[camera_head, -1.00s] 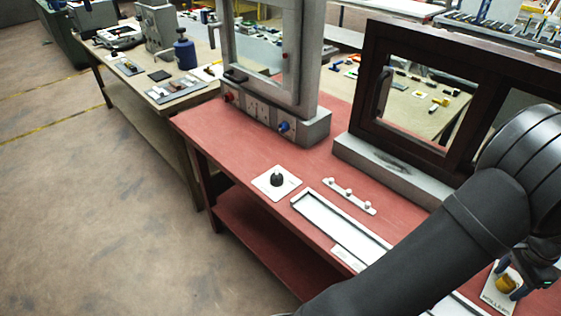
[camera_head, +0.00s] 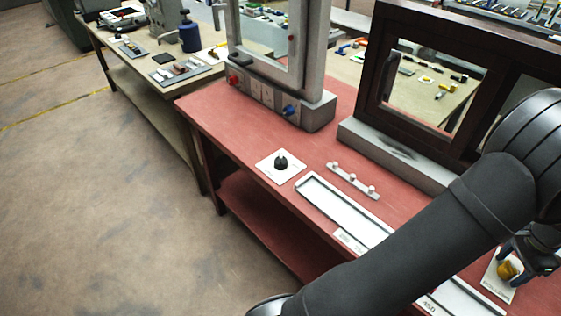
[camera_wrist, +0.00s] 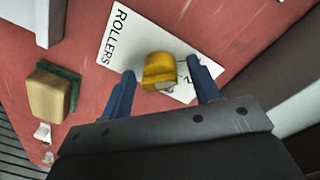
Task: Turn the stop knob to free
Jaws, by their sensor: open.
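A yellow knob (camera_wrist: 158,70) stands on a white plate (camera_wrist: 118,58) lettered ROLLERS. My gripper (camera_wrist: 160,68) is open, with one blue finger at each side of this knob in the wrist view. A small gap shows on both sides, and how deep the fingers reach beside it is hard to tell. In the head view my gripper (camera_head: 511,264) is at the same yellow knob (camera_head: 507,270), low at the right. A black knob (camera_head: 281,162) sits on another white plate (camera_head: 268,173) at the red bench's left front. No knob's label legibly reads stop.
A long white tray (camera_head: 318,193) and a small pegged rail (camera_head: 352,181) lie on the red bench (camera_head: 228,123). A grey frame (camera_head: 317,112) and a dark window frame (camera_head: 372,75) stand behind. A tan block (camera_wrist: 48,97) is left of my fingers.

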